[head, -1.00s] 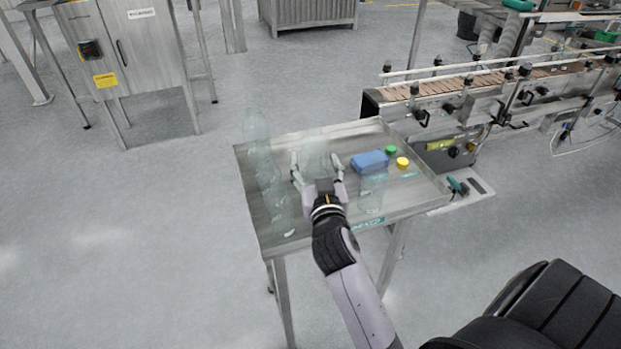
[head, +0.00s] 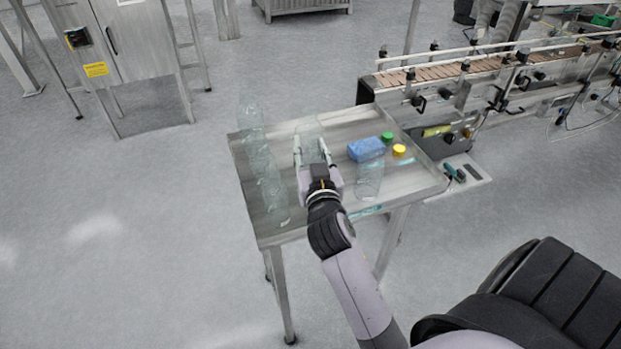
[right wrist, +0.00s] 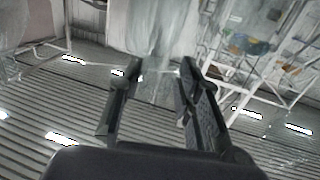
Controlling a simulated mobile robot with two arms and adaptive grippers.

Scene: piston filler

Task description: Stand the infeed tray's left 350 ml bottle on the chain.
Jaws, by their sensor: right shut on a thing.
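The infeed tray (head: 410,185) is a metal table tray holding several clear, see-through bottles. My right gripper (head: 312,152) is over the middle of the tray, shut on a clear bottle (head: 309,130). In the right wrist view this bottle (right wrist: 163,40) shows faintly between and beyond the fingers of the right gripper (right wrist: 155,85). The bottle looks upright; I cannot tell whether its base touches the tray. The chain (head: 440,72) is the brown slatted belt of the conveyor at the upper right. My left gripper is not in view.
Clear bottles (head: 262,160) line the tray's left side, and another (head: 370,180) stands right of my gripper. A blue block (head: 366,148), a green cap (head: 387,136) and a yellow cap (head: 399,150) lie on the right. Guide rails (head: 450,61) flank the chain.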

